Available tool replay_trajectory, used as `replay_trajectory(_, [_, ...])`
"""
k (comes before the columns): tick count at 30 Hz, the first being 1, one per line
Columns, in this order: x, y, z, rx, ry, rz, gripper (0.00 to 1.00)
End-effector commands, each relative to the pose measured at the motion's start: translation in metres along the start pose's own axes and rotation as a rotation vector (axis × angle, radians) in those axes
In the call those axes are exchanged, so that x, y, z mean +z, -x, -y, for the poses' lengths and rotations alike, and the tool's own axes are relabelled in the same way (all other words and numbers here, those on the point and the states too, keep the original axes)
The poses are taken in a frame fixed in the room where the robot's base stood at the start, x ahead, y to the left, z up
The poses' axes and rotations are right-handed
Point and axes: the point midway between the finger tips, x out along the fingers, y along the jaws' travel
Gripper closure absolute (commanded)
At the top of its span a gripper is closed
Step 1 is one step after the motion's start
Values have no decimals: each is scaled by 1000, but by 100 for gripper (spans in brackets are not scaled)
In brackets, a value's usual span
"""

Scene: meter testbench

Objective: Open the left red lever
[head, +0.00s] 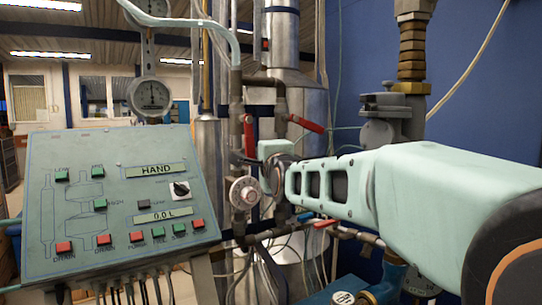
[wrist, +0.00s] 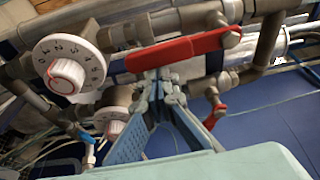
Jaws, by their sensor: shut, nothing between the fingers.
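The left red lever (head: 249,136) hangs roughly upright on the pipework in the head view. In the wrist view a long red lever (wrist: 175,50), which looks like the same one, lies across the upper middle. My gripper (wrist: 157,80) is shut and empty, its fingers converging just below the long lever's edge. Whether the fingertips touch it I cannot tell. In the head view my gripper (head: 246,158) is at the lever's lower end, its tips small and partly hidden. A second red lever (head: 305,124) slants to the right; a smaller red lever (wrist: 215,116) shows in the wrist view.
A dial knob (head: 243,192) sits below the lever, and its white dial (wrist: 67,62) is left of my fingers in the wrist view. A control panel (head: 110,195) stands at left. Pipes and cables crowd the area. A blue wall (head: 355,60) is behind at right.

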Motion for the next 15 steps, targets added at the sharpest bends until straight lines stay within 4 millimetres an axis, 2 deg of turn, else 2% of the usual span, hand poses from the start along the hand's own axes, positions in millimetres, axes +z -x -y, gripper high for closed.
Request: replay_trajectory(15, [5, 1, 0, 19, -58, 4, 100])
